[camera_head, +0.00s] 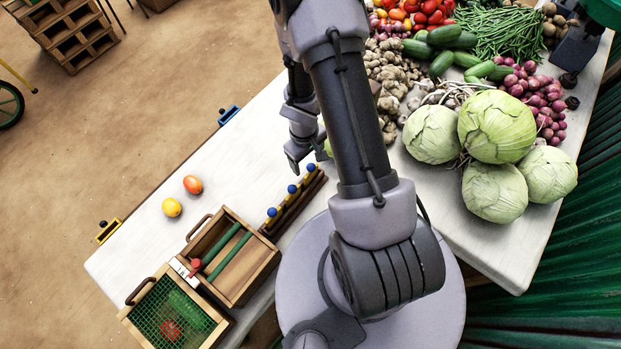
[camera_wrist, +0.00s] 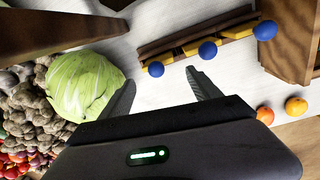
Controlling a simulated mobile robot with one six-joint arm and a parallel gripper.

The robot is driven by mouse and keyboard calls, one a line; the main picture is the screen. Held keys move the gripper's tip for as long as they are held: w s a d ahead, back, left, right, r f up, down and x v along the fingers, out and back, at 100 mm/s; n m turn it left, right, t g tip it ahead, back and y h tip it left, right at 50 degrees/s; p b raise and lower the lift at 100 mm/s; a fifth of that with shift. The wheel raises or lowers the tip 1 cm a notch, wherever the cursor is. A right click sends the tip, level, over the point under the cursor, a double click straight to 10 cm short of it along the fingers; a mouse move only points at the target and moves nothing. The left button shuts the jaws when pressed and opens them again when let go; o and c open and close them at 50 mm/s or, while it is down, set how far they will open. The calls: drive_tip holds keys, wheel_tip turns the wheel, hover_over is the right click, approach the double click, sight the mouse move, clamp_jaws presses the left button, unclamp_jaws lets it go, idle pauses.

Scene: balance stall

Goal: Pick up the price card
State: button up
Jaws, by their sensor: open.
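A small white card (camera_head: 180,267), probably the price card, shows at the edge between two wooden boxes, beside a small red piece (camera_head: 195,266). Any writing on it is too small to read. I cannot make it out in the wrist view. My gripper (camera_head: 306,160) is over the table, up and to the right of the card and near a wooden rack. In the wrist view my gripper (camera_wrist: 162,88) has its fingers spread, with nothing between them. My arm hides part of the table.
The wooden rack (camera_head: 291,205) holds three blue-tipped yellow pieces. The open box (camera_head: 262,282) holds green bars; the other box (camera_head: 138,313) has green mesh. Cabbages (camera_head: 430,134) and vegetables cover the right side.

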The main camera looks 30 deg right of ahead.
sight(311, 166)
drive_tip(key=f+b, duration=0.1)
drive_tip(key=f, duration=0.1)
drive_tip(key=f+b, duration=0.2)
drive_tip(key=d+f+b, duration=0.1)
drive_tip(key=f+b, duration=0.1)
drive_tip(key=f, duration=0.1)
drive_tip(key=shift+s, duration=0.2)
drive_tip(key=shift+r, duration=0.1)
drive_tip(key=c, duration=1.1)
